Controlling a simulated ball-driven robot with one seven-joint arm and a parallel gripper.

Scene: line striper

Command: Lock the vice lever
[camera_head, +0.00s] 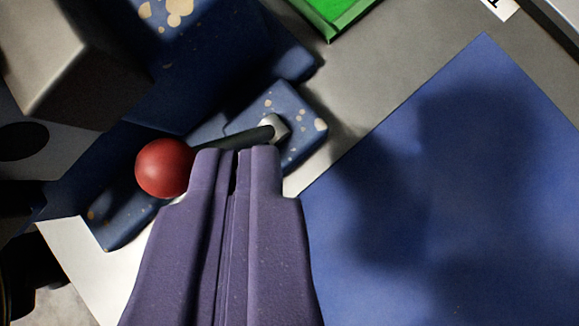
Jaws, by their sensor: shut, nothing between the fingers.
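The vice (210,60) is a worn blue body with chipped, pale spots and a grey metal block, at the upper left of the head camera view. Its lever (243,137) is a short dark rod with a red ball knob (164,168) at the left end and a pale metal pivot at the right end. My gripper (235,152) is purple, with its two fingers together and nothing between them. The fingertips overlap the rod in the picture, just right of the knob. I cannot tell whether they touch it. The fingers hide part of the vice base.
A flat blue sheet (480,190) covers the right side, with dark shadows on it. A green object (333,14) is at the top middle. A white label (499,8) and a grey edge are at the top right. The grey surface (400,75) between them is clear.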

